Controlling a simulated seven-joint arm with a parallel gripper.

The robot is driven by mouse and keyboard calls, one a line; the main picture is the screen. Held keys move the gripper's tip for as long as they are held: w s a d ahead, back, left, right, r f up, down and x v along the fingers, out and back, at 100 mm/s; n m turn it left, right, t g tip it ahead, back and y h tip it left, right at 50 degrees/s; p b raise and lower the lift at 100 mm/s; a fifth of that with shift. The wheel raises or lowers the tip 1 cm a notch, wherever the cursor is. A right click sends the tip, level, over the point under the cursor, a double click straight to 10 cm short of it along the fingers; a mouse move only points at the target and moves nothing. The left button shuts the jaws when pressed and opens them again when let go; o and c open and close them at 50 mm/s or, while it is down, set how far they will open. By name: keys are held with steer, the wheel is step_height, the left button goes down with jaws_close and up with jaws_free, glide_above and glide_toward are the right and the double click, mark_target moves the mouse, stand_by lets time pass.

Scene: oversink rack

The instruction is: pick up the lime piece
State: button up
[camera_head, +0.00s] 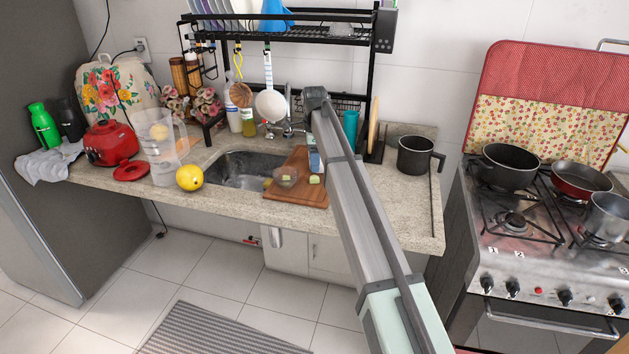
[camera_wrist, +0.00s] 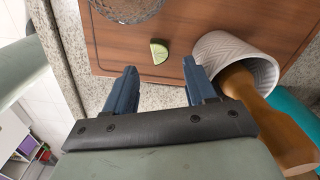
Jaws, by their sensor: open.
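The lime piece (camera_wrist: 159,51) is a small green wedge with a pale cut face, lying on the wooden cutting board (camera_wrist: 196,21) in the wrist view. In the head view, a small green piece (camera_head: 314,180) on the board, right of the glass bowl (camera_head: 285,177), looks like it. My gripper (camera_wrist: 160,67) is open, with its dark blue fingers apart and nothing between them. The lime piece appears beyond the fingertips, roughly in line with the gap, and is not touched. The arm largely hides my gripper in the head view.
The glass bowl (camera_wrist: 125,6) is close left of the lime piece. The sink (camera_head: 240,168) is left of the board; the dish rack (camera_head: 300,38) stands behind.

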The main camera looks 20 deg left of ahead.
mark_target(315, 176)
steer(key=shift+f, duration=2.65)
steer(key=shift+c, duration=0.4)
jaws_close()
